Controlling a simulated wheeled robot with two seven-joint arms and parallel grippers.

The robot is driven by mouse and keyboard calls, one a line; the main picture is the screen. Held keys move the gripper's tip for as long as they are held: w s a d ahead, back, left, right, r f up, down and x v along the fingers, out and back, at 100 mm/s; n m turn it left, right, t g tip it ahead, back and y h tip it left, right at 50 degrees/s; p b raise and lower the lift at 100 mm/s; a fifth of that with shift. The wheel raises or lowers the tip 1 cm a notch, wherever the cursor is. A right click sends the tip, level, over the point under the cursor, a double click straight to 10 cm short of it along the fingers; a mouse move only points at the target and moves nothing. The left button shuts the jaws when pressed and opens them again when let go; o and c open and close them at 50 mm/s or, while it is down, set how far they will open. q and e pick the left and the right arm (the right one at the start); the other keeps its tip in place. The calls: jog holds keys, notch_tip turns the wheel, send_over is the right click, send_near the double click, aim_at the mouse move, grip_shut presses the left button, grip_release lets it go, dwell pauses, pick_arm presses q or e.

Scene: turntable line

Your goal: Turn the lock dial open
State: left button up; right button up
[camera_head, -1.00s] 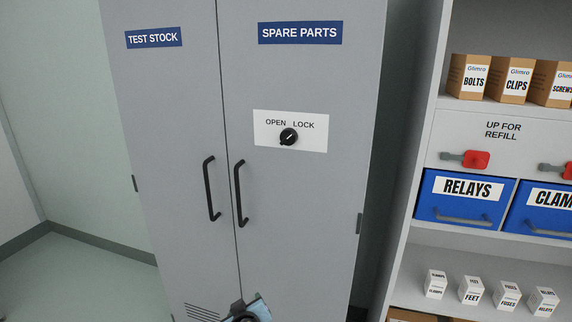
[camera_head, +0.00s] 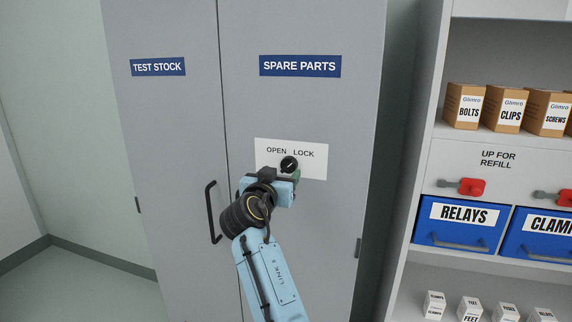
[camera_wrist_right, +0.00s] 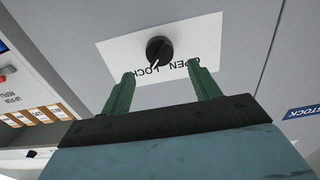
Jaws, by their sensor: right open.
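The lock dial (camera_head: 289,164) is a round black knob on a white plate (camera_head: 318,166) marked OPEN and LOCK, on the SPARE PARTS door (camera_head: 340,120). Its white mark points up and right, toward LOCK. The dial also shows in the right wrist view (camera_wrist_right: 159,50), upside down. My right gripper (camera_head: 288,178) is just below the dial in the head view. In the wrist view its two green fingers (camera_wrist_right: 160,72) are spread, with the dial ahead of the gap and nothing held. My left gripper is not in view.
The TEST STOCK door (camera_head: 170,120) is on the left. A black door handle (camera_head: 211,212) stands out left of my right arm; the other handle is hidden behind it. A shelf with boxes (camera_head: 467,106) and blue bins (camera_head: 455,222) stands on the right.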

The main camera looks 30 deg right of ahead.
aim_at(286, 166)
jog(key=shift+p+x, duration=0.3)
jog(key=shift+x, duration=2.45)
jog(key=c, duration=0.9)
jog(key=shift+c, duration=0.2)
